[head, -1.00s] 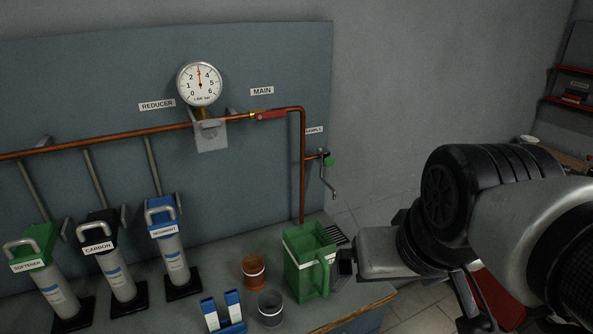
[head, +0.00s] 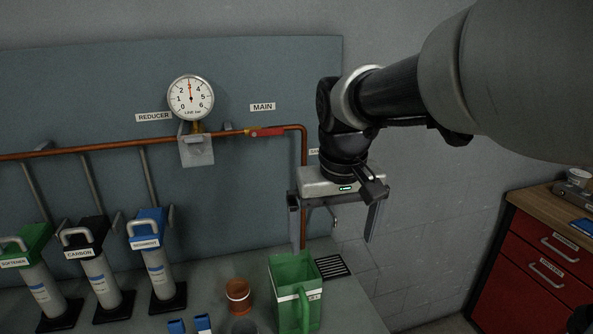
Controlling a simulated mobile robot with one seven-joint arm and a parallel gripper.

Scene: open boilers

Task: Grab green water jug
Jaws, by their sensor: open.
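The green water jug (head: 295,288) stands upright on the grey counter, near its right end, with its handle facing me. A white band with a label runs around it. My gripper (head: 333,238) is open and empty, pointing down, with its two fingers spread wide. In the picture it shows above and slightly right of the jug, apart from it. How far it is from the jug in depth is hard to tell.
The copper pipe (head: 303,185) runs down the wall panel behind my gripper. A red drawer cabinet (head: 535,262) stands at the right.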

